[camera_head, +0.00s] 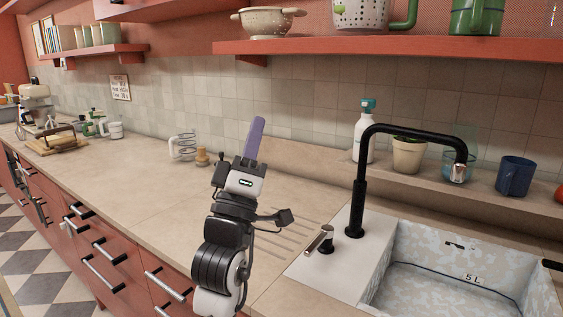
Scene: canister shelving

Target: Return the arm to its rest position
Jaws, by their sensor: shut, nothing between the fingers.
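My gripper (254,140) is at the end of my arm in the middle of the head view, pointing up and away over the counter. Its purple fingers are together with nothing seen between them. My arm rises from the bottom of the view, folded fairly upright in front of the counter edge. The gripper appears clear of the counter and the wall, though its exact height is hard to tell.
The counter (130,190) is bare to the left of my arm. A black faucet (361,180) and sink (470,262) lie to the right. A red shelf (400,47) holds a colander (268,21). A soap bottle (363,137) stands by the wall.

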